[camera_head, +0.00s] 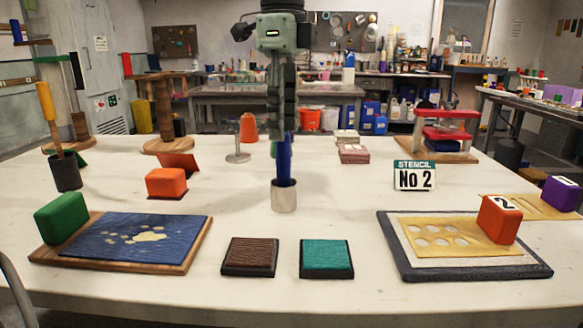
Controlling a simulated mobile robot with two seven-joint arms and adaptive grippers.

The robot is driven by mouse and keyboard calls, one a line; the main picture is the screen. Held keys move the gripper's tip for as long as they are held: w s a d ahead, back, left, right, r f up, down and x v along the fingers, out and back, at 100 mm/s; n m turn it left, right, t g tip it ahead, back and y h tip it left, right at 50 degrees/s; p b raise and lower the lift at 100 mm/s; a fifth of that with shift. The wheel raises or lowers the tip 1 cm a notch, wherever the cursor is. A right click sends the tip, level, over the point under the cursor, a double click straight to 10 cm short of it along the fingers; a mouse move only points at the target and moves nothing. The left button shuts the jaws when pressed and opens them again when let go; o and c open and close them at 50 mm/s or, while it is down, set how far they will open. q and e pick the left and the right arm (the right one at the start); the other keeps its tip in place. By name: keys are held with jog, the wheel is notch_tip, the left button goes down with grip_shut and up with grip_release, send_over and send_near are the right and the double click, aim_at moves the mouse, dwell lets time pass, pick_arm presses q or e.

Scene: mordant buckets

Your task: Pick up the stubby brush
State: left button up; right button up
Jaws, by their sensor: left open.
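A blue upright handle (285,160), which looks like the stubby brush, stands in a small pale metal cup (284,196) in the middle of the table. Its lower end is hidden in the cup. My left gripper (283,136) points straight down above the cup, with its fingers around or in front of the handle's top. The fingers are seen edge-on and overlap the handle, so contact is unclear. The gripper is open. Another brush-like tool with a yellow-orange handle (48,112) leans in a dark cup (66,173) at the left. My right gripper is not in view.
A blue printed sheet on a wooden board (190,255) lies front left, with a green block (61,218). Brown (249,257) and teal (326,259) pads lie front centre. A stencil on a dark tray (398,262) lies right. A "No 2" sign (414,176) stands behind.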

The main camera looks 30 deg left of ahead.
aim_at(284, 155)
pick_arm(q)
notch_tip(284, 155, down, 6)
jog(key=shift+f, duration=0.25)
grip_shut()
dwell(0.3)
